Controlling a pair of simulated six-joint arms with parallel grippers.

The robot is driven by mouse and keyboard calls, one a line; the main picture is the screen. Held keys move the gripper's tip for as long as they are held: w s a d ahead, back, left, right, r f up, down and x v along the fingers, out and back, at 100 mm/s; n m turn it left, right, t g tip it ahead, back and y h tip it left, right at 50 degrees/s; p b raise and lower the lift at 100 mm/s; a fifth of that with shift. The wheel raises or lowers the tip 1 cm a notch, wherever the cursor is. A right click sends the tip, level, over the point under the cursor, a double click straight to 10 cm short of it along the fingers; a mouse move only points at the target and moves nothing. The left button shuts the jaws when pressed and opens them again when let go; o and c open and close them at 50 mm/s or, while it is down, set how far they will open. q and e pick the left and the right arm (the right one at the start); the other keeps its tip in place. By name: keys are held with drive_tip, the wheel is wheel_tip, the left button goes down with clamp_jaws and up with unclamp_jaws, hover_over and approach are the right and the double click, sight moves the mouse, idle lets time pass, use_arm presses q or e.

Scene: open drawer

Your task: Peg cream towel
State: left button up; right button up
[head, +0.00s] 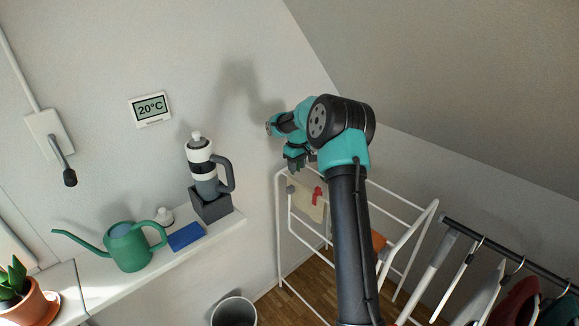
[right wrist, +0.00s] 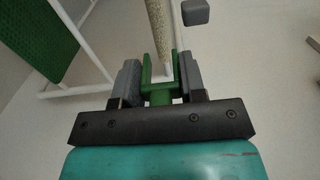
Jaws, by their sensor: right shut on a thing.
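The cream towel (head: 307,203) hangs over a bar at the near-left end of the white drying rack (head: 281,225). A red peg (head: 317,195) sits at its top edge in the head view. My right gripper (head: 296,163) is just above the towel and rack. In the right wrist view, its jaws are shut on a green peg (right wrist: 163,96). The towel shows there edge-on as a speckled beige strip (right wrist: 158,30), its lower end in view between the peg's two prongs. I cannot tell whether the prongs touch it. My left gripper is not in view.
A grey block (head: 290,189) sits on the rack's corner. A green cloth (right wrist: 42,35) hangs on the rack in the wrist view. A clothes rail (head: 510,255) stands right. A shelf (head: 105,285) at left holds a watering can (head: 128,247) and a grinder-like device (head: 203,170).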

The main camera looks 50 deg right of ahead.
sight(297, 180)
drive_tip(key=shift+s+f, duration=0.1)
drive_tip(key=shift+f, duration=0.05)
drive_tip(key=shift+f, duration=3.6)
drive_tip(key=o, duration=1)
wheel_tip(297, 180, up, 17)
drive_tip(key=shift+r, duration=0.2)
